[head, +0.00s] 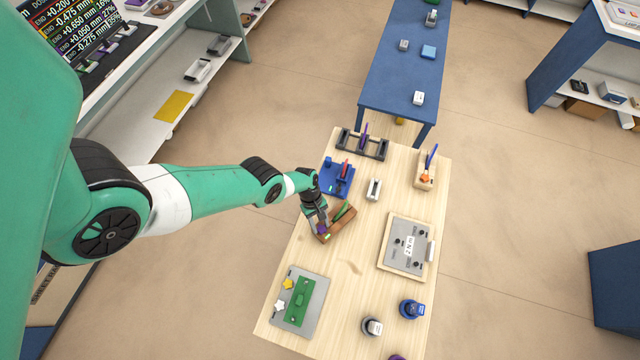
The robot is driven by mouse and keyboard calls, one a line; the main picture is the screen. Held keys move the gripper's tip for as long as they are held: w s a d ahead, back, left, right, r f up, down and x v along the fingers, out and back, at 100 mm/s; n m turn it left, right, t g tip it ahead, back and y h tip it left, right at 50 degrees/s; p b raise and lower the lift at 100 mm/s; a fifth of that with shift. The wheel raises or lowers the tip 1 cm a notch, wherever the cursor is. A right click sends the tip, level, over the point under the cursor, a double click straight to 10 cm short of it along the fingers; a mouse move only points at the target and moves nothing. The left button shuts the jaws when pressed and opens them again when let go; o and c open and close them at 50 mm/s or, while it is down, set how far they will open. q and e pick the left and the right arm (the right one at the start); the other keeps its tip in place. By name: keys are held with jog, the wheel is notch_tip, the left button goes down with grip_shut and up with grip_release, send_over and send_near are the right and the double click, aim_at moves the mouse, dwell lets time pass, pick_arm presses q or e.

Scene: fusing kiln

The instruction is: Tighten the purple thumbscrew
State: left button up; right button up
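My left gripper (320,224) points down at the near-left end of a brown wooden block (345,226) on the light wood table (352,268). A small purple part (322,230) shows right at the fingertips; it may be the purple thumbscrew, but it is too small and too covered to be sure. I cannot tell whether the fingers are closed on it. A green strip (343,211) lies along the block, and a small bright green piece sits by the fingertips. My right gripper is not in view.
A blue fixture (337,180), a black rack (362,146) with an upright purple piece, and a white item (374,189) stand behind the block. A grey panel (407,246) lies to the right, a grey plate (315,318) in front. Two bottles stand near the front right.

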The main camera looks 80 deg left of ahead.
aim_at(320, 226)
pick_arm(q)
jog(key=o, duration=0.3)
jog(key=shift+r, duration=0.1)
notch_tip(320, 226, up, 4)
jog(key=p, duration=0.4)
jog(key=shift+o, duration=0.3)
jog(key=o, duration=0.4)
